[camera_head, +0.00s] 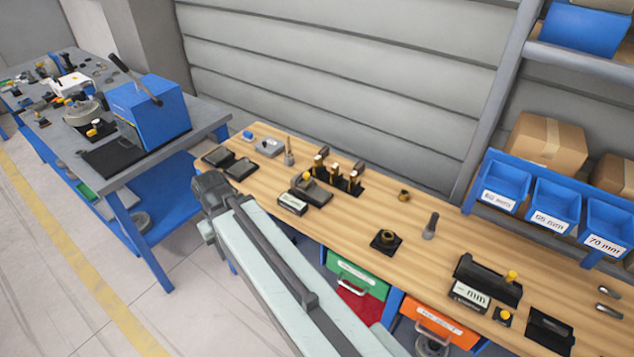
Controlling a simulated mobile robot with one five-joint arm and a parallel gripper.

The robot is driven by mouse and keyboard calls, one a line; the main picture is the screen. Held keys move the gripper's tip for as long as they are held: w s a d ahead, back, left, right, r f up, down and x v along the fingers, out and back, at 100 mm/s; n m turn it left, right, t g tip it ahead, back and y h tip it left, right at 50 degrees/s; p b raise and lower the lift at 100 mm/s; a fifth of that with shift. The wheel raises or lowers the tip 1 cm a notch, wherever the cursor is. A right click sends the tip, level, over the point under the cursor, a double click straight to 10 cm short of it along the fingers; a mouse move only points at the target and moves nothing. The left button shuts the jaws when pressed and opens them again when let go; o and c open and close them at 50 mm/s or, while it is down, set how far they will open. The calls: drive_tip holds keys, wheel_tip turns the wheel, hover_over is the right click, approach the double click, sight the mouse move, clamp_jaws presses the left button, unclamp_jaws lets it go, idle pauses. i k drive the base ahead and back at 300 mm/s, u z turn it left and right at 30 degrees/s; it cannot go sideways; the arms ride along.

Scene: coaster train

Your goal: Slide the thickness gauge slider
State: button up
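A black gauge-like device (488,278) with a grey display reading "mm" (470,294) stands on the right part of the wooden bench (455,240). A yellow knob (511,276) sits at its right end; I cannot tell for sure that this is the slider. A second, smaller black device (313,190) with a display (292,203) and a yellow knob (308,176) stands left of the middle. My gripper (211,190) is at the bench's left front edge, far left of the "mm" device. Its fingers cannot be made out.
Brass-topped parts (333,172) stand behind the smaller device. A black square base (386,241) and a grey upright part (431,226) stand between the two devices. Blue bins (553,206) are at the back right. Green (357,275) and orange (436,323) drawers are below the bench.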

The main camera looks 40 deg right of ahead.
sight(308, 181)
drive_tip(key=u, duration=1)
drive_tip(key=i, duration=0.5)
